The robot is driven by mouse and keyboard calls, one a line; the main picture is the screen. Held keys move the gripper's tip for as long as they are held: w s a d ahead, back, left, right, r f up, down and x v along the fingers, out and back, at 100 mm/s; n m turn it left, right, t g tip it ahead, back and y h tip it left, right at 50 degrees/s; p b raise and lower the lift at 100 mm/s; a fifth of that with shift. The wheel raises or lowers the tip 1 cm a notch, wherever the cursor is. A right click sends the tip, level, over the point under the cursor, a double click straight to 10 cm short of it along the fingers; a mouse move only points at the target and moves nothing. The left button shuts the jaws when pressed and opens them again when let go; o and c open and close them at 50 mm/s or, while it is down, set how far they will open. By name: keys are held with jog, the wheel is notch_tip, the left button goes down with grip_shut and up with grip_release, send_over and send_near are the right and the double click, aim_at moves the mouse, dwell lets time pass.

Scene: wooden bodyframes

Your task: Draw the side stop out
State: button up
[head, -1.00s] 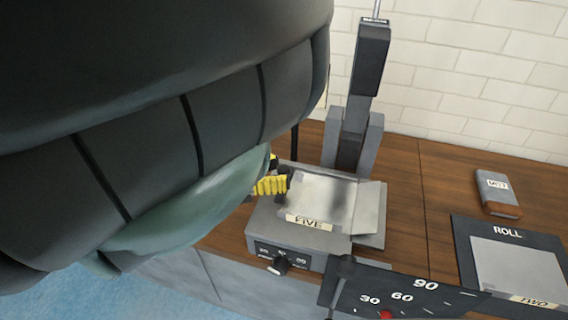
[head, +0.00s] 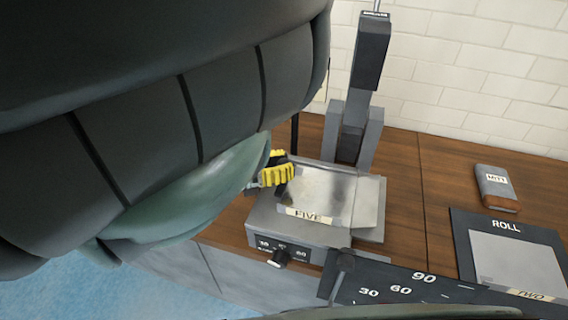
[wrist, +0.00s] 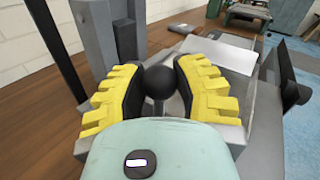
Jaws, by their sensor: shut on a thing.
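My gripper (wrist: 158,88) has yellow ribbed pads and is shut on a black ball knob (wrist: 158,82), which shows between the pads in the wrist view. A thin stem runs down from the knob. The knob is at the left side of the grey press (head: 312,232), and I take it for the side stop's handle. In the head view the yellow fingers of my gripper (head: 277,171) are at the left edge of the plate labelled FIVE (head: 325,190). The knob is hidden there behind the fingers.
A tall grey lever (head: 370,70) stands upright behind the plate. A dial (head: 280,258) is on the press front. An angle-marked panel (head: 390,285) is in front. A board labelled ROLL (head: 510,255) and a small MITT block (head: 496,187) lie right. Brown wood between is clear.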

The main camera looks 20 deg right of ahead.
grip_shut()
jog(key=shift+a, duration=0.1)
jog(key=shift+w+a+f+b, duration=0.15)
jog(key=shift+w+f+b, duration=0.05)
jog(key=shift+b, duration=0.25)
jog(key=shift+w+a+b, duration=0.4)
jog(key=shift+a+b, duration=0.2)
jog(key=shift+w+a+b, duration=0.4)
jog(key=shift+a+b, duration=0.15)
jog(key=shift+a, duration=0.05)
jog(key=shift+r, duration=0.15)
jog(key=o, duration=0.6)
grip_release()
jog(key=shift+w+a, duration=0.1)
jog(key=shift+a, duration=0.1)
jog(key=shift+o, duration=1.3)
jog(key=shift+d, duration=0.1)
